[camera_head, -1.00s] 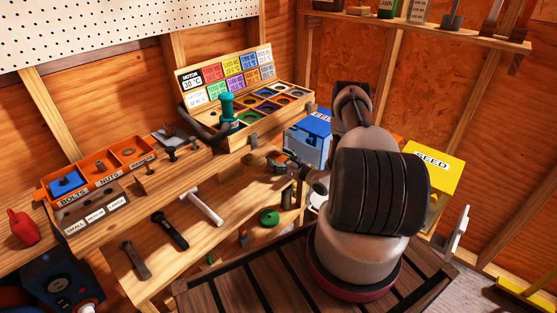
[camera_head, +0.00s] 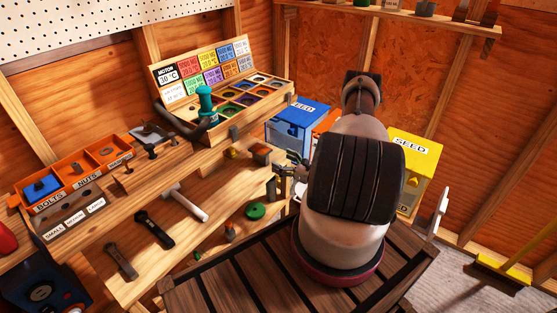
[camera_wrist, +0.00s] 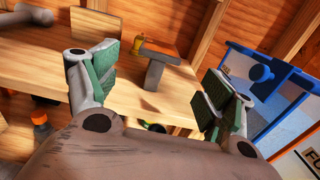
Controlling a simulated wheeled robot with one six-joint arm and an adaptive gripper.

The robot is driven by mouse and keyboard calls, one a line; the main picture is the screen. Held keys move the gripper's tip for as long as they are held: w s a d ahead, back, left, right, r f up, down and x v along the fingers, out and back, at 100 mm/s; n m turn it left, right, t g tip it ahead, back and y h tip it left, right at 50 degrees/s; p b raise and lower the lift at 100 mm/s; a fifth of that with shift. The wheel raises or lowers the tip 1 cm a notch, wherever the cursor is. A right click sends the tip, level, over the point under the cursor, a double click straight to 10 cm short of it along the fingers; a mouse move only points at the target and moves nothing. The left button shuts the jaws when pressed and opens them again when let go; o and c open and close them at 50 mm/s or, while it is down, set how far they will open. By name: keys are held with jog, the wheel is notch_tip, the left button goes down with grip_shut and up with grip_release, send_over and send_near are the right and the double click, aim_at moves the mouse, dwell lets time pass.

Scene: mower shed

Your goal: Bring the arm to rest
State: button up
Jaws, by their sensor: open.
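My gripper (camera_head: 285,182) is beside my arm in the head view, by the right end of the workbench (camera_head: 185,240) and in front of the blue box (camera_head: 297,124). In the wrist view its two green-padded fingers stand wide apart, with nothing between the pads of my gripper (camera_wrist: 158,82).
The bench holds a teal-handled tool (camera_head: 205,104), a colour-chart case (camera_head: 222,110), an orange bolt tray (camera_head: 75,175) and a hammer (camera_head: 186,202). A yellow seed box (camera_head: 408,165) stands right of my arm. A yellow broom (camera_head: 503,270) lies on the floor at right, with open floor around it.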

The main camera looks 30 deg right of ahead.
dwell(0.4)
jog(key=s+a+f+n+g+y, duration=0.25)
jog(key=s+a+g+y, duration=0.2)
jog(key=s+a, duration=0.35)
jog(key=s+a+r+n+g+y, duration=0.3)
jog(key=s+r+n+g, duration=0.3)
jog(key=r, duration=0.2)
jog(key=s+d+r+n+g+h, duration=0.1)
jog(key=s+r+n+g+h, duration=0.25)
jog(key=r+n, duration=0.4)
jog(key=s+d+r+n+g+h, duration=0.1)
jog(key=s+r+n+g+h, duration=0.25)
jog(key=r, duration=0.75)
jog(key=s+r+n+g+h, duration=0.25)
jog(key=s+r+n, duration=0.3)
jog(key=r, duration=0.35)
jog(key=s+a+r+n+t+h, duration=0.1)
jog(key=a+r+n+t+h, duration=0.1)
jog(key=r, duration=0.6)
jog(key=s+a+r+n+t+h, duration=0.1)
jog(key=a+r+n+t+h, duration=0.1)
jog(key=r+n+t, duration=0.3)
notch_tip(320, 180, up, 3)
jog(key=shift+s+a+r, duration=0.1)
jog(key=shift+s+a, duration=0.3)
jog(key=shift+a, duration=0.2)
